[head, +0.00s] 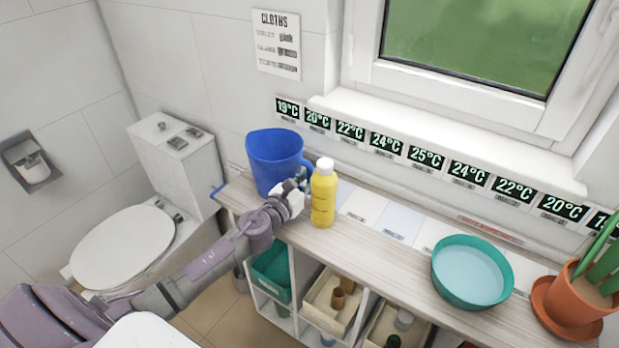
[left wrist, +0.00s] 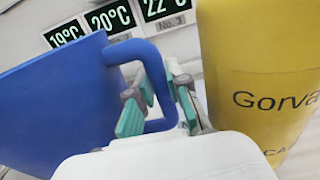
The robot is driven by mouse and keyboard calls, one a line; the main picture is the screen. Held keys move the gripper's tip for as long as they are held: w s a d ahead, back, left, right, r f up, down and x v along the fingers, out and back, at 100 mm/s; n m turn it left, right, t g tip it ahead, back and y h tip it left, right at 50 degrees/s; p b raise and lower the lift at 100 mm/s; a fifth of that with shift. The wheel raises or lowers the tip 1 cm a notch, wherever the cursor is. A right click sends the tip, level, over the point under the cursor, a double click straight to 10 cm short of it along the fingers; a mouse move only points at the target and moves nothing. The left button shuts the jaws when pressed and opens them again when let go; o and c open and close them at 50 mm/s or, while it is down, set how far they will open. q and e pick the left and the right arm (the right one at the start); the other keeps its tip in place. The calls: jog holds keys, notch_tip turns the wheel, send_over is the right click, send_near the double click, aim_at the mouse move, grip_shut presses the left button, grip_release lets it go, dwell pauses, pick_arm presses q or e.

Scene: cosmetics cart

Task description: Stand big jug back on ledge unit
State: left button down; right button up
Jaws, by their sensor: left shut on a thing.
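The big blue jug (head: 273,160) is upright at the left end of the ledge unit (head: 375,258), by the wall. I cannot tell whether its base touches the top. My left gripper (head: 302,182) is at the jug's right side, shut on its handle. In the left wrist view the fingers (left wrist: 160,105) are on either side of the blue handle, and the jug body (left wrist: 55,105) fills the left. My right gripper is not in view.
A yellow bottle (head: 324,195) with a white cap stands close to the right of my left gripper. Further right are a teal bowl (head: 440,275) and a potted plant (head: 572,300). Temperature labels line the wall. A toilet (head: 125,245) stands left. The ledge between bottle and bowl is clear.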

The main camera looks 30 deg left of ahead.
pick_arm(q)
jog(key=c, duration=1.4)
grip_release()
jog(key=shift+s, duration=0.3)
jog(key=s, duration=0.3)
jog(key=s+b, duration=0.1)
jog(key=s, duration=0.3)
jog(key=s+b, duration=0.1)
jog(key=s, duration=0.2)
jog(key=shift+s+a, duration=0.2)
jog(key=shift+a, duration=0.2)
jog(key=shift+s+r, duration=0.1)
jog(key=shift+s, duration=0.45)
